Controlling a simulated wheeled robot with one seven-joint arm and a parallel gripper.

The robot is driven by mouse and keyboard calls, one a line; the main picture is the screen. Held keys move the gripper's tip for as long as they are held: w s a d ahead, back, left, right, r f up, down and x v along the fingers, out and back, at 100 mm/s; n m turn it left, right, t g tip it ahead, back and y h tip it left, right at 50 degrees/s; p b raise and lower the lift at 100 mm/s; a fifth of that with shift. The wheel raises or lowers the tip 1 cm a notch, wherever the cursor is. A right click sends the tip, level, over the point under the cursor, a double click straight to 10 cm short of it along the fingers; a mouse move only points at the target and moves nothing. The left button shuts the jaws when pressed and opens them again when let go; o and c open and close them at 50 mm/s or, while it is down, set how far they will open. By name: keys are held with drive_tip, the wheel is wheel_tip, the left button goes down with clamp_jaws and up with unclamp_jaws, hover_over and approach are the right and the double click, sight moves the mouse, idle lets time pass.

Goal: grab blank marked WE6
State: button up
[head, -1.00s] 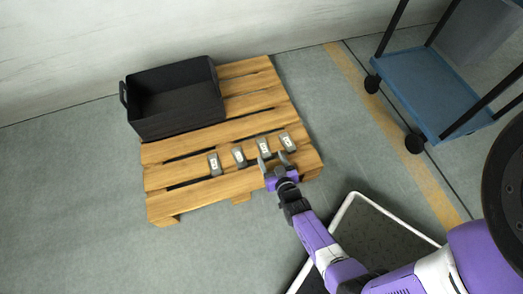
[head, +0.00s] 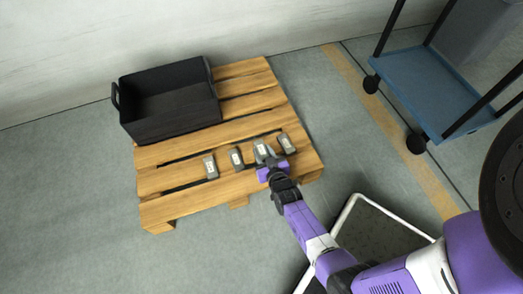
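Several small grey blanks with white labels lie in a row on the wooden pallet (head: 225,198). The label marks are too small to read, so I cannot tell which one is WE6. From left to right there is a first blank (head: 211,168), a second blank (head: 237,159), a third blank (head: 261,147) and, at the right end, another blank (head: 287,144). My gripper (head: 265,154) is at the near end of the third blank and partly hides it. Its fingers seem to lie on either side of this blank; whether they touch it is not clear.
A black open crate (head: 168,120) stands at the pallet's back left and looks empty. A blue cart (head: 425,88) on black wheels stands at the right. The neighbouring blanks lie close on both sides of my gripper. Bare floor surrounds the pallet's left and front.

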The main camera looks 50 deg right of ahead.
clamp_jaws()
drive_tip(key=shift+r, duration=0.15)
